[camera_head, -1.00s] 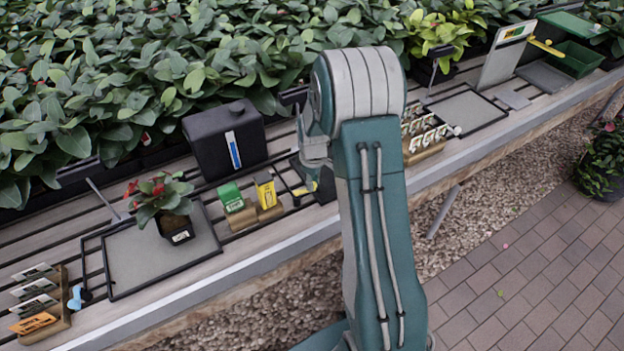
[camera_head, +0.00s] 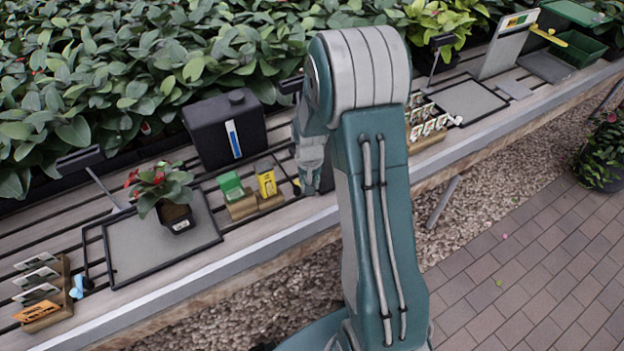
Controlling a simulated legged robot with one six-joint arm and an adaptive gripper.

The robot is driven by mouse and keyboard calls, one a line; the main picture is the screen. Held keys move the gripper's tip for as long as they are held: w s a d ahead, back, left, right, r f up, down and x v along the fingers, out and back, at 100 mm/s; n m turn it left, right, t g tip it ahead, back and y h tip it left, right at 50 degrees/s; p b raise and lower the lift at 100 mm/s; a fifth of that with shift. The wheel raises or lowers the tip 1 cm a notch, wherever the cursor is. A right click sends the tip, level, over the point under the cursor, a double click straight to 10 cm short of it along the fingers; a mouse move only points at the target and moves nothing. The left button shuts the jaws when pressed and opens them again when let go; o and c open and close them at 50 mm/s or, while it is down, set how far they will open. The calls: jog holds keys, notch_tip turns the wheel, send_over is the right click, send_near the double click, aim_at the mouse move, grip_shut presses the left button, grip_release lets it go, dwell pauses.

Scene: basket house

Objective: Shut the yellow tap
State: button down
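I cannot clearly make out the yellow tap. In the earlier frame a small yellow piece shows beside my wrist, right of the yellow packet; now that place is mostly covered by my arm. The black tank (camera_head: 208,140) with a blue-and-white strip stands on the slatted bench behind and left of my wrist. My gripper end (camera_head: 309,183) is low over the bench, just right of the yellow packet. Its fingers are too small and hidden to tell whether they are open or shut, or touch anything.
A green packet (camera_head: 230,186) and a yellow packet (camera_head: 267,184) stand in wooden holders close left of my gripper. A potted red-flowered plant (camera_head: 175,216) sits on a grey tray (camera_head: 125,252). A green crate (camera_head: 580,48) with a yellow-handled item (camera_head: 549,37) is far right.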

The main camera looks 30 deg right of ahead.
jog(key=shift+s+a+m, duration=0.1)
jog(key=shift+a+m, duration=0.35)
jog(key=shift+m, duration=0.5)
jog(key=shift+s+a+m, duration=0.1)
jog(key=shift+a+m, duration=0.3)
jog(key=shift+m, duration=0.55)
jog(key=shift+w, duration=0.1)
jog(key=shift+c, duration=2.4)
grip_release()
notch_tip(320, 180, up, 12)
